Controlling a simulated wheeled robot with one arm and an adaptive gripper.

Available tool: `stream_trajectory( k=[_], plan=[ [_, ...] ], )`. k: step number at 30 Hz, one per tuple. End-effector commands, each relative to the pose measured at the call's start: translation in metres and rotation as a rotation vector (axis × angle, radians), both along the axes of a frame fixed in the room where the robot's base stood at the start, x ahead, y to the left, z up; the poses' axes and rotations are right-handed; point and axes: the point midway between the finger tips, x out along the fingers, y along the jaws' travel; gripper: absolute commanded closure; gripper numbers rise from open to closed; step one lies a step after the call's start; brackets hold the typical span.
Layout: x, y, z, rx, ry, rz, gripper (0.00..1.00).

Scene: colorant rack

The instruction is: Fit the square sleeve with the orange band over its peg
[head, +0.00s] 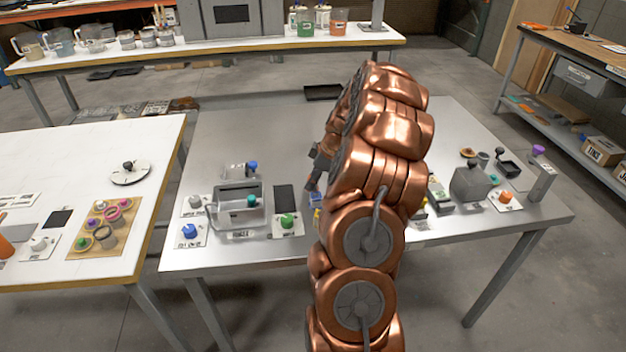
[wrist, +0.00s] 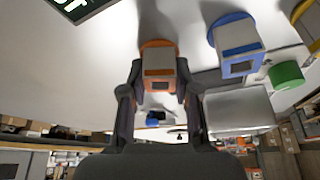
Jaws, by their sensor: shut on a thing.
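The square sleeve with the orange band (wrist: 158,56) is a pale block with an orange flange and an orange stripe, in the wrist view. My gripper (wrist: 158,82) is shut on it, one finger on each side. In the head view my copper-coloured arm covers the middle of the metal table and hides the sleeve; only a grey part of my gripper (head: 318,163) shows at the arm's left edge. I cannot pick out the sleeve's peg in either view. Whether the sleeve touches the surface below is unclear.
A similar sleeve with a blue band (wrist: 238,46) stands close to the right of the held one in the wrist view. A green knob (wrist: 286,75) lies beyond it. On the metal table (head: 240,140), a grey box (head: 240,208) and knobs stand left; the back left is clear.

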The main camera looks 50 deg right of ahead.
Motion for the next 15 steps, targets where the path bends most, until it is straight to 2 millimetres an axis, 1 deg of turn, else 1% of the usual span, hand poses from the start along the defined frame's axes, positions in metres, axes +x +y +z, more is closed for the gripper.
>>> stream_trajectory(
  k=[5, 6, 14, 15],
  plan=[
    [0.0000, 0.0000, -0.0006, 0.000, 0.000, 0.000, 0.89],
    [0.0000, 0.0000, -0.0006, 0.000, 0.000, 0.000, 0.68],
    [0.0000, 0.0000, -0.0005, 0.000, 0.000, 0.000, 0.40],
    [0.0000, 0.0000, -0.0007, 0.000, 0.000, 0.000, 0.40]
  ],
)
